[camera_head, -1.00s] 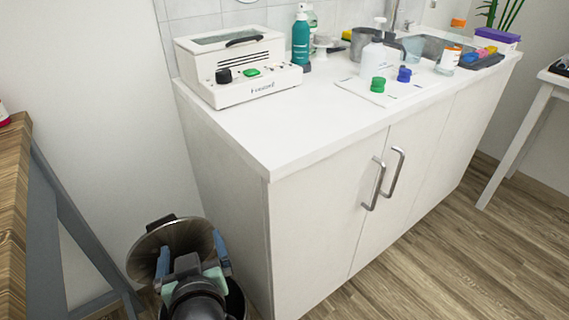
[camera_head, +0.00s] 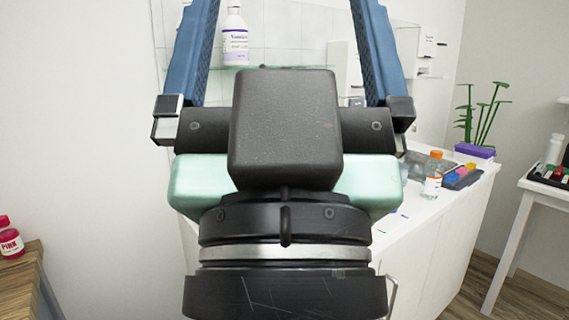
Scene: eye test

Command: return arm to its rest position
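My gripper (camera_head: 283,40) is large and close to the camera, raised and pointing up in the picture. Its two blue fingers are wide apart, and nothing is held between them. The finger ends are at or beyond the top edge of the frame. The dark wrist and pale green gripper body fill the middle and hide much of the counter behind.
A white counter (camera_head: 452,215) runs behind at the right, with an orange-capped bottle (camera_head: 432,176) and a purple box (camera_head: 474,151). A white bottle (camera_head: 235,38) stands on a glass shelf. A side table (camera_head: 545,190) is far right; a wooden surface (camera_head: 22,280) is lower left.

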